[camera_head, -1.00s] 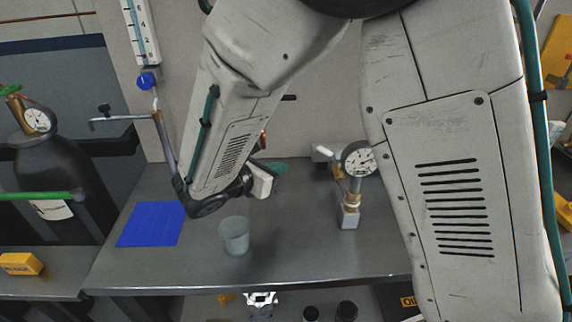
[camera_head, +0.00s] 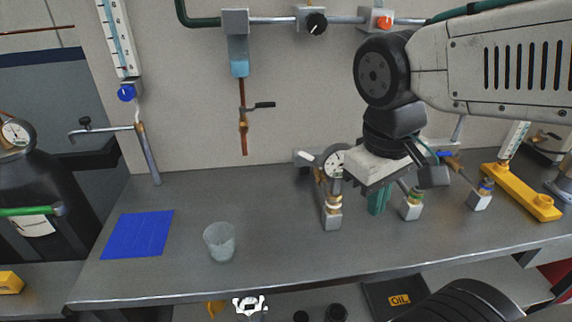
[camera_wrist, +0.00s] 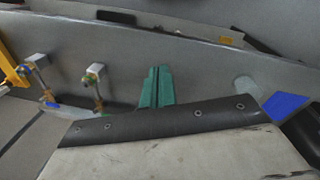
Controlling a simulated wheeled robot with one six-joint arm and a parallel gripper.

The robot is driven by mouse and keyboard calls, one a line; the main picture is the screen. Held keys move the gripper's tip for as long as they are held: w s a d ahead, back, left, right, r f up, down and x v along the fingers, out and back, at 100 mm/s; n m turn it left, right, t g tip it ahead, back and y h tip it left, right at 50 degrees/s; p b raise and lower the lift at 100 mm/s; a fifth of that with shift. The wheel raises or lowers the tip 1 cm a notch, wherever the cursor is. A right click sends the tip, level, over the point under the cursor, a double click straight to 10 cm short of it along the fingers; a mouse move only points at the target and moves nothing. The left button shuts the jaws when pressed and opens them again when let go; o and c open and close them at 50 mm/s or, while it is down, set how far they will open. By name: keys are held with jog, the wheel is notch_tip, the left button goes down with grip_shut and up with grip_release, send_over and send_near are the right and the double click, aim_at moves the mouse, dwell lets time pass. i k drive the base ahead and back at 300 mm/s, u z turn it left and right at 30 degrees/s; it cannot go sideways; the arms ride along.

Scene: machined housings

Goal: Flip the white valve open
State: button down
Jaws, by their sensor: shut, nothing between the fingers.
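A valve with a white lever (camera_head: 307,157) stands on the bench beside a round pressure gauge (camera_head: 333,161). Its lever points up and left, and its brass body sits on a grey block. My gripper (camera_head: 376,208) points down just right of this valve, apart from the lever as far as I can tell. Its green fingers are together with nothing between them; they also show in the wrist view (camera_wrist: 158,70). I cannot make out the white lever in the wrist view.
Right of my gripper stand two more fittings on grey blocks (camera_head: 411,210) (camera_head: 480,201), then a yellow stand (camera_head: 522,193). A clear cup (camera_head: 220,242) and blue mat (camera_head: 137,234) lie left. The bench between cup and gauge is clear.

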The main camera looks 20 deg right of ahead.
aim_at(307, 156)
jog(key=u, duration=0.5)
jog(key=k, duration=1.25)
jog(key=u, duration=1.15)
jog(key=i, duration=1.25)
jog(key=z, duration=0.8)
jog(key=i, duration=0.75)
jog(key=z, duration=0.8)
